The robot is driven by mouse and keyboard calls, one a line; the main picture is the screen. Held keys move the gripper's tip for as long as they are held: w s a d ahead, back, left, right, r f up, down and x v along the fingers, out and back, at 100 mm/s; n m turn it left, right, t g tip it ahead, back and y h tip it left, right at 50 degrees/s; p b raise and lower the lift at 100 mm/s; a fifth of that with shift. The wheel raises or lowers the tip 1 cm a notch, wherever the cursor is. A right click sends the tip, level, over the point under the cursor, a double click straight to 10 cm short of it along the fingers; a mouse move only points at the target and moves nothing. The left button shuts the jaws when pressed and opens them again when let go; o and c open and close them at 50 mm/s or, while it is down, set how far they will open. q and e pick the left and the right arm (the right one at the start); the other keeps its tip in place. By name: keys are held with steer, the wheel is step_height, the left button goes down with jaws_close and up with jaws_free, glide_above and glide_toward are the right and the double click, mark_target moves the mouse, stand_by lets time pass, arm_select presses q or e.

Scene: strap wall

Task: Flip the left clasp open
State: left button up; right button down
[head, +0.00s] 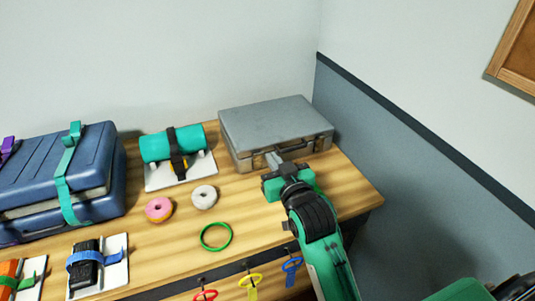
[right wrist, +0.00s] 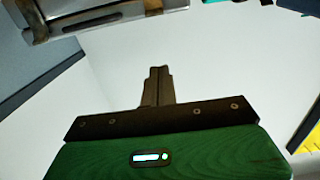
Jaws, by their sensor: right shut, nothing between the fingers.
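A grey metal briefcase (head: 275,122) lies flat and shut at the back right of the wooden table, its dark handle (head: 286,147) on the front side. My right gripper (head: 273,160) is at the left part of the briefcase's front, shut and empty. My left gripper is out of view.
A strapped blue case (head: 95,165) stands far left. A wall (head: 410,190) rises at the right.

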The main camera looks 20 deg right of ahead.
steer(key=p, duration=0.1)
glide_above(262, 153)
steer(key=f, duration=0.3)
steer(key=shift+s+a, duration=0.3)
steer(key=shift+s, duration=0.1)
steer(key=shift+s+f, duration=0.4)
steer(key=shift+f, duration=0.05)
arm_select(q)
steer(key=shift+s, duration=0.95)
arm_select(e)
steer(key=shift+f, duration=0.25)
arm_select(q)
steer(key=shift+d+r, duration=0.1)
